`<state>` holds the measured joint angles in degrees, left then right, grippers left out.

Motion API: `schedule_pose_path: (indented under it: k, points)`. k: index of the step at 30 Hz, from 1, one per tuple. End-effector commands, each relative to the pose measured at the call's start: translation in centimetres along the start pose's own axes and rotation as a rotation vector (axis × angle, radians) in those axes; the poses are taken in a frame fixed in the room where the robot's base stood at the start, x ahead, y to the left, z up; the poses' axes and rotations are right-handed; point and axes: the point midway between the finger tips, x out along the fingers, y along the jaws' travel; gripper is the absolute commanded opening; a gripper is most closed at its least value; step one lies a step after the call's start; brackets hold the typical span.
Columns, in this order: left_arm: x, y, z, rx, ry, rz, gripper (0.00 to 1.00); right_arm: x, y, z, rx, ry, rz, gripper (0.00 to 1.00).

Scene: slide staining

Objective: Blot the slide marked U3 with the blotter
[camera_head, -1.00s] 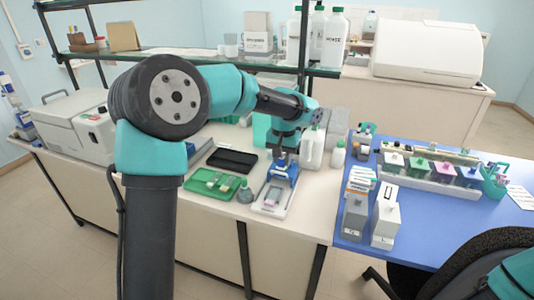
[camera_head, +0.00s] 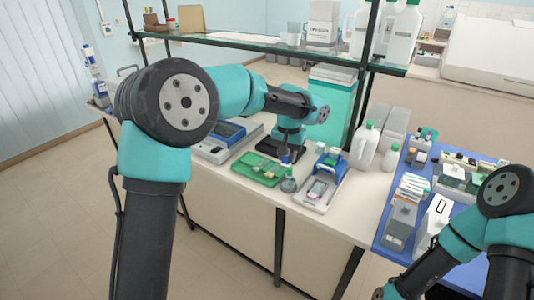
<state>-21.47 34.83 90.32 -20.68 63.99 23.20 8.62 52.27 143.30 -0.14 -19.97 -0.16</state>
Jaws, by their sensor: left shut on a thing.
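My left gripper (camera_head: 286,157) reaches down at the back right of the green tray (camera_head: 250,172). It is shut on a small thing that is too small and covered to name. Right of it stands a blue-and-white device (camera_head: 330,161) on a pale base, with a small pink-and-white piece (camera_head: 318,189) lying on its front part. I cannot tell which piece is the blotter. No U3 mark can be read on any slide. My right arm comes in at the lower right; its gripper is not visible.
A small grey-green flask (camera_head: 289,185) stands between the green tray and the device. Grey and white boxes (camera_head: 404,213) stand on the blue mat at right. A glass shelf (camera_head: 262,48) spans above the bench.

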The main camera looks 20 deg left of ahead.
Motion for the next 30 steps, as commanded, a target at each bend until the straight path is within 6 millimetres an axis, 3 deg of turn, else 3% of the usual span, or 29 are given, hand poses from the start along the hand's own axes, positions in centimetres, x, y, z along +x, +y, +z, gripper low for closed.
schedule_pose_path:
  k: [6, 13, 18, 30]
  points:
    - [2.7, 5.3, -3.8, 0.087, -0.001, -0.001, 0.10, 0.0, 0.0, 0.0, 0.000, 0.000, 0.000, 0.43]
    - [4.9, 9.6, -6.3, 0.154, 0.000, -0.002, 0.10, 0.0, 0.0, 0.0, 0.000, 0.000, 0.000, 0.43]
    - [5.5, 10.6, -6.8, 0.171, 0.001, -0.001, 0.10, 0.0, 0.0, 0.0, 0.000, 0.000, 0.000, 0.43]
    - [5.5, 10.6, -6.8, 0.172, 0.000, -0.001, 0.10, 0.0, 0.0, 0.0, 0.000, 0.000, 0.000, 0.43]
